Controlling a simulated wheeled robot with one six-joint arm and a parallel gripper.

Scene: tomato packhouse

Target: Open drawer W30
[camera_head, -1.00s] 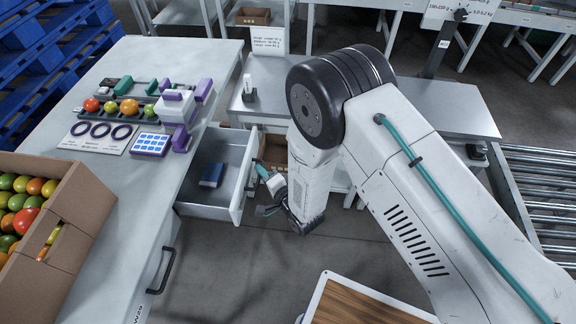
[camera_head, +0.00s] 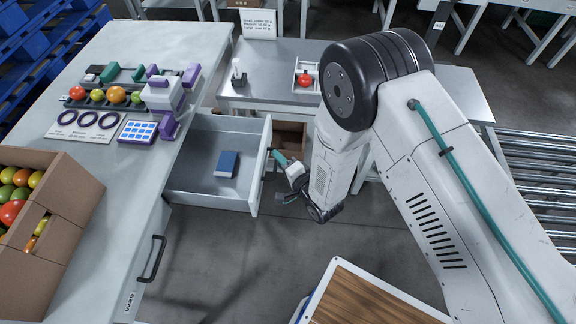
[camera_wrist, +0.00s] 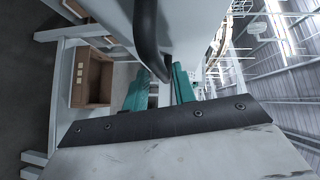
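A grey drawer (camera_head: 190,190) stands pulled out from the right side of the long worktable, with a blue box (camera_head: 226,164) inside. Its number label is not visible. My gripper (camera_head: 279,160) is at the outer face of the drawer front, at handle height. In the wrist view, the dark bar handle (camera_wrist: 149,35) runs down between the teal fingers of my gripper (camera_wrist: 160,88), which look closed around it. The exact contact is partly hidden. A shut drawer marked W29, with a black handle (camera_head: 152,259), is nearer in the same worktable.
The worktable (camera_head: 120,185) carries a scale, a keypad, rings and a row of tomatoes. A cardboard box (camera_head: 55,215) of tomatoes sits at left. A grey table (camera_head: 270,85) with a red tomato in a tray stands behind. A wood-topped platform (camera_head: 365,300) is in front. Floor shows between.

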